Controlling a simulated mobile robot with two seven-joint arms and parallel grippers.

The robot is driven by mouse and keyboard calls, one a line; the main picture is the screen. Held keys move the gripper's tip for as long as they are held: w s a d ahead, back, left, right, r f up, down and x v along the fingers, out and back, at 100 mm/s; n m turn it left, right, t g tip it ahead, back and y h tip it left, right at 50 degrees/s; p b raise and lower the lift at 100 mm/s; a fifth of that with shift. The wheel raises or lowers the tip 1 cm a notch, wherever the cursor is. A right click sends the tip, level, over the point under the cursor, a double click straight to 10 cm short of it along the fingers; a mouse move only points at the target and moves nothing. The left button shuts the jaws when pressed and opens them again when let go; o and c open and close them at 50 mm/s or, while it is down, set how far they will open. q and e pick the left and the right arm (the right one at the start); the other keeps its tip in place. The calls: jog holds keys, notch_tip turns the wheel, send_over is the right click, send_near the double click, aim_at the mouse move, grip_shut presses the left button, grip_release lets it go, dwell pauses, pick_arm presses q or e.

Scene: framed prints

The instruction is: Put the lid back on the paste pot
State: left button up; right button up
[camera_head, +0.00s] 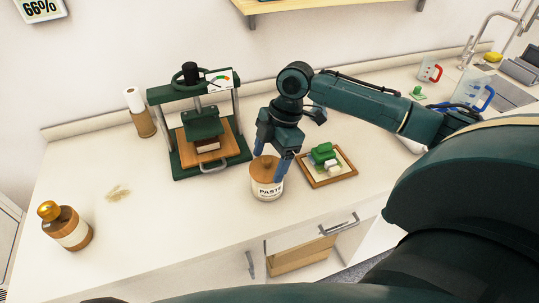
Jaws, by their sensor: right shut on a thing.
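The paste pot (268,190) is a white jar with a "PASTE" label, standing upright on the counter near the front. A brown wooden lid (264,165) sits at its top; I cannot tell whether it is fully seated. My right gripper (270,168) reaches down from above, its blue fingers on either side of the lid and the pot's upper part. It is shut on the lid. My left gripper is out of view.
A green press (183,155) stands behind and left of the pot. A wooden tray (346,177) with green and white items lies to the right. A brown bottle (70,232) stands at the front left. The counter between bottle and pot is mostly clear.

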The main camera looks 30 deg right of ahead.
dwell(0.3)
jog(key=o, duration=1)
jog(key=shift+o, duration=0.2)
notch_tip(320, 180, up, 2)
jog(key=p, duration=0.3)
jog(key=shift+r, duration=2.5)
jog(key=shift+c, duration=0.2)
